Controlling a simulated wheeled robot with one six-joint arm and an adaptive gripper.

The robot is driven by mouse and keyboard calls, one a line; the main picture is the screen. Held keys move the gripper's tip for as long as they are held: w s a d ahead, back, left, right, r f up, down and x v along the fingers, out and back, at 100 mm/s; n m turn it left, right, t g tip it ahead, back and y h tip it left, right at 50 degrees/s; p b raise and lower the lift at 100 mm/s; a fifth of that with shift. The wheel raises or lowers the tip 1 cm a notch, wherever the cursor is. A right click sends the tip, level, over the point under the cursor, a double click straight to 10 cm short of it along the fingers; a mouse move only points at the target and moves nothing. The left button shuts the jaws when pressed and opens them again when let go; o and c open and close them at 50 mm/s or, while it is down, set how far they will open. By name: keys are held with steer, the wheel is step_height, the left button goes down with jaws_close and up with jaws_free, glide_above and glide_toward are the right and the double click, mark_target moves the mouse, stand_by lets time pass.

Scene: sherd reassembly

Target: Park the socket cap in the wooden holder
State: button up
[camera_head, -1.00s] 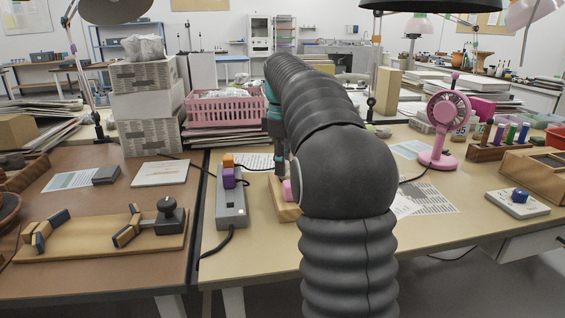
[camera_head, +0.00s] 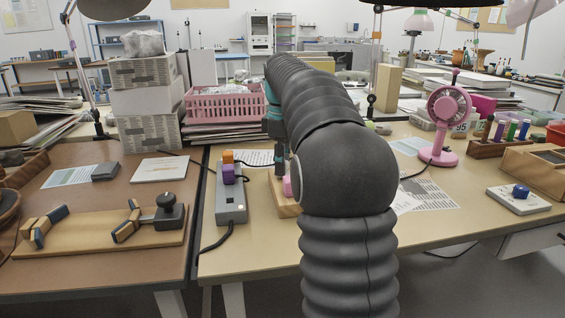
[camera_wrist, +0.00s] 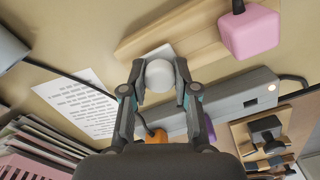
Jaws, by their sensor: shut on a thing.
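My gripper (camera_wrist: 158,82) is shut on a pale, rounded cap (camera_wrist: 160,75), which I take to be the socket cap. The fingers are on either side of it, in the wrist view. The wooden holder (camera_wrist: 172,42) is a light wood block just beyond the cap in that view, with a pink cube (camera_wrist: 248,33) at its right end. In the head view the holder (camera_head: 283,208) is partly hidden behind my arm, and so is the pink cube (camera_head: 287,187). I cannot tell how high the cap is above the table.
A grey power strip (camera_head: 231,205) with an orange plug (camera_head: 228,157) and a purple plug (camera_head: 229,173) lies left of the holder. A pink crate (camera_head: 225,107) stands behind it. A pink fan (camera_head: 438,157) stands to the right. Printed paper (camera_wrist: 85,103) lies near the gripper.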

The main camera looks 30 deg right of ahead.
steer(key=shift+f, duration=0.2)
steer(key=o, duration=1.5)
steer(key=shift+c, duration=0.2)
steer(key=shift+r+p, duration=1)
steer(key=shift+r, duration=3.05)
